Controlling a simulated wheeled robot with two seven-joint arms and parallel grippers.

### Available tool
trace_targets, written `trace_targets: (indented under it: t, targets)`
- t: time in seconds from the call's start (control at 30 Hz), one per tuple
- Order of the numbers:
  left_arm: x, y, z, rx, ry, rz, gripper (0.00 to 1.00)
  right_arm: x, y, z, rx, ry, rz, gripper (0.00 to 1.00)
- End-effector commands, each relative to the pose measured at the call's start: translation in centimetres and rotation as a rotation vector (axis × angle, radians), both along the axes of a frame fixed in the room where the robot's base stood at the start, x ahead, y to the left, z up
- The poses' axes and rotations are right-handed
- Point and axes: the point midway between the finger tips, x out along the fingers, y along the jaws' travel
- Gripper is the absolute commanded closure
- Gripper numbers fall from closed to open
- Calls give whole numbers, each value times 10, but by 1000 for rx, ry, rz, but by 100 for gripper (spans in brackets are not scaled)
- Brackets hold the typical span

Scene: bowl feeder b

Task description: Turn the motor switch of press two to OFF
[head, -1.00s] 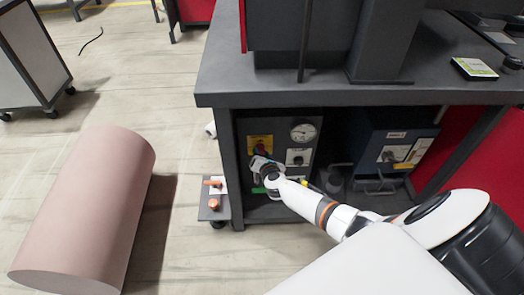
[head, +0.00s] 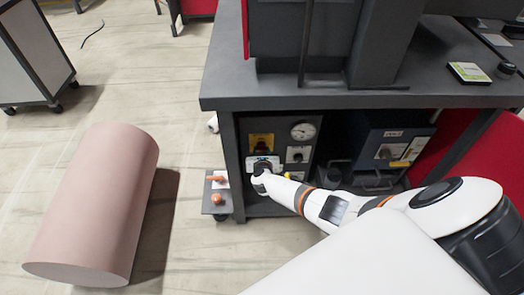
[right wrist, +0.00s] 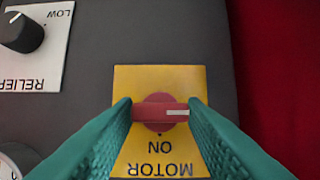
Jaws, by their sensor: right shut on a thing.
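The motor switch (right wrist: 153,112) is a red bar handle on a yellow plate (right wrist: 126,84) marked MOTOR and ON, upside down in the right wrist view. The bar lies level there, its white mark towards the right; the ON dot is below it. My right gripper (head: 262,161) is shut on the bar, with a green finger at each end. In the head view the yellow plate (head: 261,139) shows above the gripper on the dark panel under the bench, and the gripper covers part of it. I see no OFF marking. My left gripper is not in view.
A gauge (head: 303,131) and a relief knob (head: 298,155) sit right of the switch. A blue-grey box (head: 392,138) stands further right. The bench top (head: 290,93) overhangs the panel. A small shelf (head: 217,208) and a pink cylinder (head: 95,200) are at the left.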

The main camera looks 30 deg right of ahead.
Motion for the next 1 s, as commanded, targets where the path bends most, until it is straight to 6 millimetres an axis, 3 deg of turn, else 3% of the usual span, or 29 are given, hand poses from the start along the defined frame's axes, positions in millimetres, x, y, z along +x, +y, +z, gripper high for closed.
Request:
trace_targets:
  t: [0.47,0.5,0.6,1.0]
  targets:
    - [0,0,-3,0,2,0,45,0,0,-1,-14,10,1,85]
    - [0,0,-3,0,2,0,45,0,0,-1,-14,10,1,59]
    - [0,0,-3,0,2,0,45,0,0,-1,-13,9,0,43]
    - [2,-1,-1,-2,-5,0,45,-2,1,1,-12,7,0,41]
